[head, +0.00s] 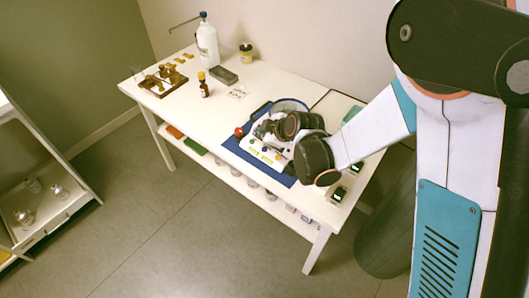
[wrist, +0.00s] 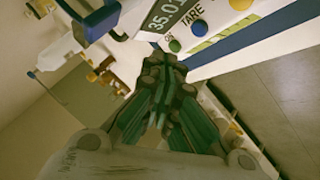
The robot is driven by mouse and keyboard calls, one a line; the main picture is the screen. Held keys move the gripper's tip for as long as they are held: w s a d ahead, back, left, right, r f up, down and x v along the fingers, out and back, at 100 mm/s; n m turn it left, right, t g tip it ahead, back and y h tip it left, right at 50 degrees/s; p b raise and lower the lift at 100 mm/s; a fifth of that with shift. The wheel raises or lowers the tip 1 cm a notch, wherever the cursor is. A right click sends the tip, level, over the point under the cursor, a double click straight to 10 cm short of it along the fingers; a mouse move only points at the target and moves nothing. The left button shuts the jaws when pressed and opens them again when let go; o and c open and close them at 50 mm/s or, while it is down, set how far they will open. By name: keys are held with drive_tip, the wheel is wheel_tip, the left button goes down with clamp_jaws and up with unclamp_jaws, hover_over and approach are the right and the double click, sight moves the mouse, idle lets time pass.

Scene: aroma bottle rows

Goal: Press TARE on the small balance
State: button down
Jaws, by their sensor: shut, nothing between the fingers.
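The small balance (head: 257,154) is a white device on a blue mat on the table in the head view. In the wrist view its panel (wrist: 222,12) shows a display (wrist: 165,14) reading about 35.0. Below the display are a green button (wrist: 174,45) beside ON and a blue button (wrist: 199,27) beside the word TARE. A yellow button (wrist: 240,4) is further right. My gripper (wrist: 164,72) is shut and empty, its tips below the panel in the wrist picture. In the head view my gripper (head: 265,128) is over the balance and hides part of it. I cannot tell any contact.
A blue mat (head: 233,146) lies under the balance. A brown bottle (head: 204,88), a white wash bottle (head: 207,45), a jar (head: 245,53) and a wooden stand (head: 160,82) are further left or back. Small devices with green screens (head: 339,194) stand at the right.

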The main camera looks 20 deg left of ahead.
sight(263, 150)
drive_tip(key=shift+f+b, duration=1.15)
drive_tip(key=shift+f, duration=0.65)
drive_tip(key=shift+f, duration=0.15)
drive_tip(key=shift+f+b, duration=0.3)
drive_tip(key=shift+b, duration=0.15)
drive_tip(key=shift+f, duration=0.3)
idle(0.5)
drive_tip(key=shift+r+p, duration=0.5)
drive_tip(key=shift+r, duration=0.3)
drive_tip(key=shift+r+p, duration=1.55)
drive_tip(key=shift+r, duration=0.95)
